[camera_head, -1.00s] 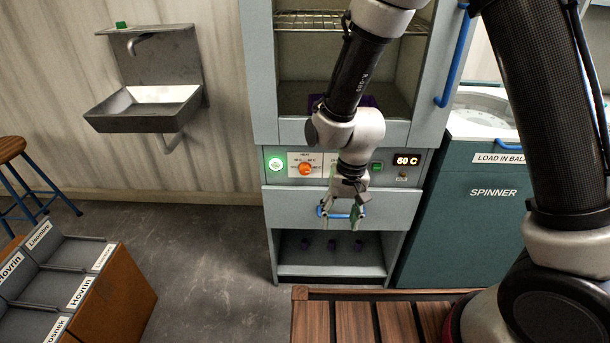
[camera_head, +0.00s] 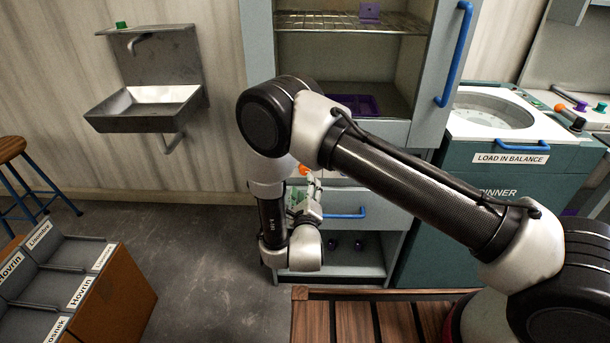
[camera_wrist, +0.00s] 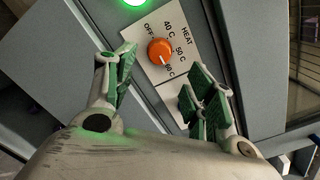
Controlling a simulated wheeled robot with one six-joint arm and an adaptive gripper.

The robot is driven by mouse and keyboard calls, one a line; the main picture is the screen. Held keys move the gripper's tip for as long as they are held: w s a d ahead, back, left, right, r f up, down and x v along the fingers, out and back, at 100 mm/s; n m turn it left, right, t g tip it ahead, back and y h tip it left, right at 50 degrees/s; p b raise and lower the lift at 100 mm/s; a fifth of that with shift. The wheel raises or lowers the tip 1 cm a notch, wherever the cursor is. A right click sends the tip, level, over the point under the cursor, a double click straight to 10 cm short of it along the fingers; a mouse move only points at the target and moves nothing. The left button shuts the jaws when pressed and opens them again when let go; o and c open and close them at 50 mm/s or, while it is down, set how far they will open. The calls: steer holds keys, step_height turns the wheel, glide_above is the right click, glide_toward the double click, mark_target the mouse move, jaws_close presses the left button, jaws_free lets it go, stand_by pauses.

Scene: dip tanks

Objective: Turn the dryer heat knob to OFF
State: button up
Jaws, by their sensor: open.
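The orange heat knob (camera_wrist: 160,50) sits on a white plate marked HEAT, with OFF, 40 C, 50 C and 60 C around it. Its pale pointer mark appears to face the 60 C label. In the head view only a bit of the knob (camera_head: 303,169) shows past my arm. My gripper (camera_wrist: 162,88) is open and empty, its green-padded fingers spread below the knob in the wrist view, one toward each side, apart from it. In the head view my gripper (camera_head: 307,190) is partly hidden by my arm, close to the dryer front.
A lit green button (camera_wrist: 133,2) is beside the heat plate. The dryer (camera_head: 425,125) has an open upper chamber and a blue drawer handle (camera_head: 345,214) below the panel. The spinner (camera_head: 520,158) stands to its right.

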mark_target(305, 172)
steer(key=w, duration=0.7)
steer(key=shift+w+a, duration=0.2)
steer(key=shift+w, duration=0.2)
steer(key=c, duration=1)
